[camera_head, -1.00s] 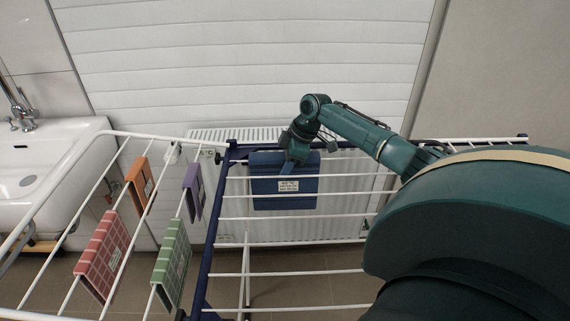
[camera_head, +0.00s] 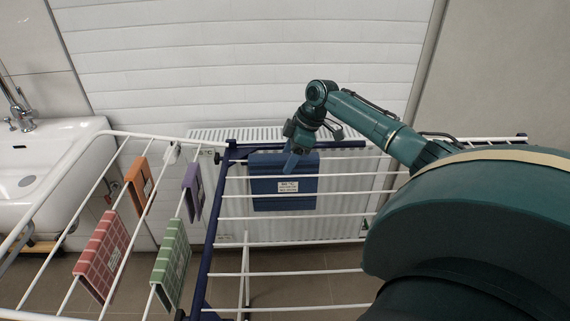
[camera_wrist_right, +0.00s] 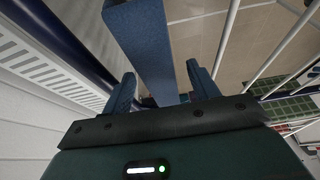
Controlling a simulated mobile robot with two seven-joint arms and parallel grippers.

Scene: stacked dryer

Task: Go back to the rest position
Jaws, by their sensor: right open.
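A blue cloth (camera_head: 270,187) with a white label hangs folded over a rod at the back of the drying rack. My right gripper (camera_head: 306,148) is open just above its top edge. In the right wrist view the blue cloth (camera_wrist_right: 147,45) extends between the spread fingers of my right gripper (camera_wrist_right: 163,84), with gaps on both sides. Whether a finger touches it I cannot tell. My left gripper is not in view.
The white-rod drying rack (camera_head: 262,273) spans the front. An orange cloth (camera_head: 139,184), a purple cloth (camera_head: 193,190), a red checked cloth (camera_head: 101,256) and a green checked cloth (camera_head: 171,262) hang on its left wing. A sink (camera_head: 50,165) stands left; a radiator (camera_head: 335,225) is behind.

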